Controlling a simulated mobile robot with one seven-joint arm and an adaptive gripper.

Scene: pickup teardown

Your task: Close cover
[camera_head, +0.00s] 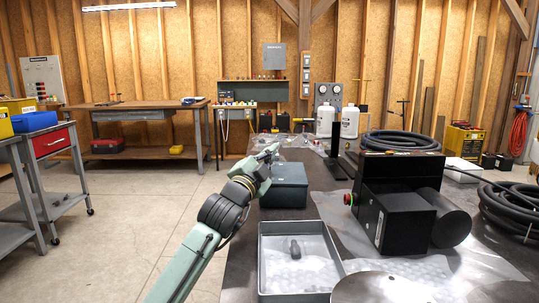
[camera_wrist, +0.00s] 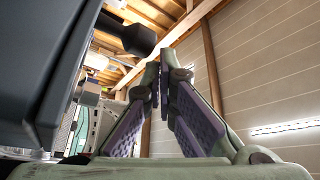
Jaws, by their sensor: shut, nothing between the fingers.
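A dark teal box (camera_head: 290,184) stands on the dark workbench. Its top looks flat and in place in the head view, but I cannot tell for sure whether its cover is fully down. My gripper (camera_head: 270,150) is at the box's far left corner, just above its top level; I cannot tell whether they touch. In the wrist view my gripper (camera_wrist: 161,72) has its purple-padded fingers together and empty. A large dark grey body (camera_wrist: 45,70) with a rounded knob fills the left of that view, close beside the fingers; I cannot tell which object it is.
An open grey tray (camera_head: 265,268) with a small dark part stands in front of the box. A black machine (camera_head: 400,205) with a cylinder is to the right. A black post (camera_head: 336,145) stands behind. Coiled black hoses (camera_head: 400,140) lie at the back right.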

